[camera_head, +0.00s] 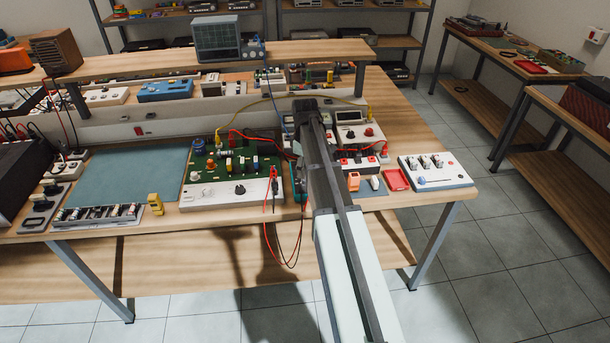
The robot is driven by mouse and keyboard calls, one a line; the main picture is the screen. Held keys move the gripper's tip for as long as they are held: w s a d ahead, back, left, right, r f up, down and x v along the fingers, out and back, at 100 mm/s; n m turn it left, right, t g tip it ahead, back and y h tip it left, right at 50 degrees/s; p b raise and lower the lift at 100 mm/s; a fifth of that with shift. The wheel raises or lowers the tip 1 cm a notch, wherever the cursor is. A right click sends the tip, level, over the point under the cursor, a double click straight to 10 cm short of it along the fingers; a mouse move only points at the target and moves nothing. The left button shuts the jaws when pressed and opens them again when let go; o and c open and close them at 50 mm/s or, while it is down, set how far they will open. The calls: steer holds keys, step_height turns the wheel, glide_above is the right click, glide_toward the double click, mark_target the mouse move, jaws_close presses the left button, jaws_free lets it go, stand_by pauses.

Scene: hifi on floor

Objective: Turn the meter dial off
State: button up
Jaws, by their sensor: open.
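A pale bench meter (353,120) with a small dark display stands on the workbench, just right of my arm. A red knob (368,132) is on its front; its setting is too small to read. A teal-edged device (298,186), perhaps a handheld meter, lies left of my arm and is mostly hidden behind it. I cannot tell which of these carries the task's dial. My arm reaches from the bottom of the picture over the bench. My gripper's fingers do not show; the arm hides what is below and behind its dark far end.
A green circuit board unit (232,170) with red and black leads is left of my arm. Terminal blocks, a red tray (396,180) and a white switch box (436,171) are at the right. A raised shelf (170,62) crosses the back. A blue-grey mat (136,176) is bare.

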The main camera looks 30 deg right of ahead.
step_height(320, 180, up, 8)
steer(key=shift+f, duration=0.15)
stand_by(0.5)
steer(key=s+a+f+m+g+y, duration=0.15)
steer(key=s+a+f, duration=0.35)
steer(key=s+f, duration=0.5)
steer(key=s+a+f+m+g, duration=0.15)
steer(key=s+a+f, duration=0.5)
steer(key=f, duration=0.65)
steer(key=s+a+f+m+g, duration=0.15)
steer(key=s+a+f, duration=0.25)
steer(key=s+f, duration=0.7)
steer(key=s+a+f+m, duration=0.1)
steer(key=s+f, duration=0.3)
steer(key=s, duration=0.3)
steer(key=s+a+f+m+g+h, duration=0.1)
steer(key=s+f, duration=0.3)
steer(key=s, duration=0.4)
steer(key=s+a+f+m+g, duration=0.1)
steer(key=s+a+f, duration=0.2)
steer(key=s, duration=0.5)
steer(key=shift+s+f, duration=0.15)
steer(key=shift+f, duration=0.65)
steer(key=shift+h, duration=0.25)
